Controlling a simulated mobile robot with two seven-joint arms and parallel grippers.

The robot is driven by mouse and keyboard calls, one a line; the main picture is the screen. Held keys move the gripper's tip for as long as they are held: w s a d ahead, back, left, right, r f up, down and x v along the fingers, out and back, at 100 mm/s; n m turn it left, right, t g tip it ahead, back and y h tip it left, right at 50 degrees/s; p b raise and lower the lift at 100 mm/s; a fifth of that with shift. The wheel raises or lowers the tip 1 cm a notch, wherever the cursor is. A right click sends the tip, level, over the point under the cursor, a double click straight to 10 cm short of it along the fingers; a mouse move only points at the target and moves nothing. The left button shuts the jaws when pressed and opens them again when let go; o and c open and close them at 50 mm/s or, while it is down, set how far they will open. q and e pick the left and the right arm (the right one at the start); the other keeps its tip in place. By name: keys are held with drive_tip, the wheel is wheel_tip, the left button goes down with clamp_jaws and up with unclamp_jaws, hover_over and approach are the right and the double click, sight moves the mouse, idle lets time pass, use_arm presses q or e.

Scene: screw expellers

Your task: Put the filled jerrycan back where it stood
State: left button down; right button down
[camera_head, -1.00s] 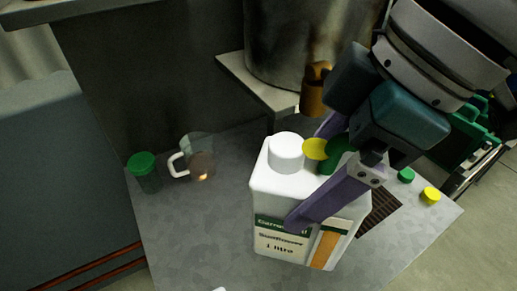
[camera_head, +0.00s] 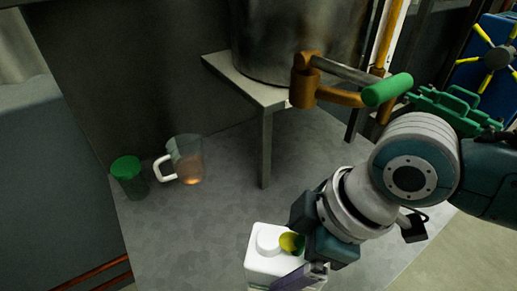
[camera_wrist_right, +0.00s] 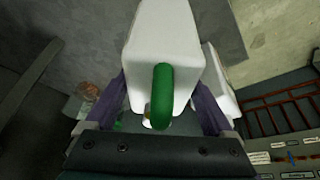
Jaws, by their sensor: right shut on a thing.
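The white jerrycan (camera_head: 257,272) is at the bottom edge of the head view, its lower part cut off. It has a white cap and a yellow-green piece on top. My right gripper (camera_head: 300,277) is shut on it, a purple finger along its side. In the right wrist view the jerrycan (camera_wrist_right: 165,35), with its green handle, sits between the two purple fingers of my right gripper (camera_wrist_right: 163,92). I cannot tell whether its base touches anything. My left gripper is not in view.
A large metal drum (camera_head: 290,40) stands on a raised shelf behind. A green-handled tap (camera_head: 388,89) juts out. Another white object (camera_wrist_right: 222,75) shows in the wrist view.

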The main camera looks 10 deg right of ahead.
drive_tip(key=shift+f+b, duration=0.35)
drive_tip(key=shift+f, duration=1.15)
unclamp_jaws()
drive_tip(key=shift+f, duration=0.15)
